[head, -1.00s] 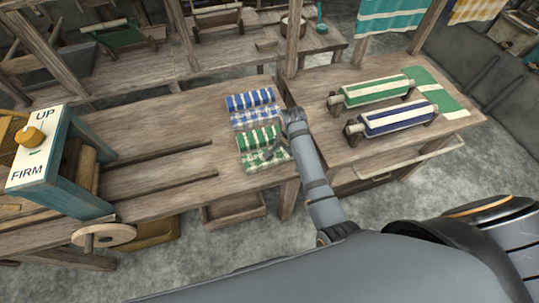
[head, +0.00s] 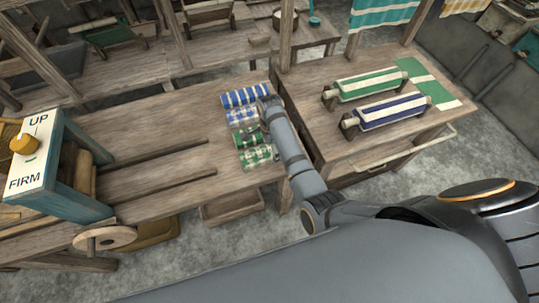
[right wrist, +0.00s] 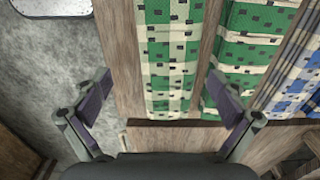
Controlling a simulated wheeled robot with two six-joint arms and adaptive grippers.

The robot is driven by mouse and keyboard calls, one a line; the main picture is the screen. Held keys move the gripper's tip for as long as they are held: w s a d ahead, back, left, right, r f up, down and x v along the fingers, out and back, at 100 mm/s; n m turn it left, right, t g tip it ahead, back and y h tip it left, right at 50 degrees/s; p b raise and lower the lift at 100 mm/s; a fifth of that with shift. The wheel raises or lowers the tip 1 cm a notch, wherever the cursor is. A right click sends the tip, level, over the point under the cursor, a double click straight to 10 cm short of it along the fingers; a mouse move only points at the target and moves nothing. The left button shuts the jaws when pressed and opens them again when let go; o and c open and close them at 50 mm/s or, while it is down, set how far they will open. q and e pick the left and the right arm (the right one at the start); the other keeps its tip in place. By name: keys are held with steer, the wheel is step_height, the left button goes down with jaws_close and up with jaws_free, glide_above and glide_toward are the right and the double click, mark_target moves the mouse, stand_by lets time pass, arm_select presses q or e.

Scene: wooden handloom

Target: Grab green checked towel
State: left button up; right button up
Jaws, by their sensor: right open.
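The green checked towel (head: 258,157) lies rolled at the front of a row on the wooden loom table, near its right end. It also shows in the right wrist view (right wrist: 172,50), green and cream with dark specks. In that view my right gripper (right wrist: 161,88) is open, with one finger on each side of this towel and nothing held. The right finger overlaps the neighbouring green towel (right wrist: 252,50). In the head view my right forearm and wrist cover the right ends of the towels. I cannot tell the fingers' height. My left gripper is not in view.
A blue checked towel (head: 243,117) and a blue striped towel (head: 245,96) lie behind the green ones. A side table at right holds a green striped roll (head: 370,84) and a blue striped roll (head: 392,108). The UP/FIRM box (head: 32,155) stands far left.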

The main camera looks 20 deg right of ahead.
mark_target(270, 154)
step_height(270, 154, down, 4)
steer(key=shift+a+r, duration=0.1)
steer(key=shift+r, duration=0.1)
steer(key=shift+s, duration=0.1)
steer(key=c, duration=1.3)
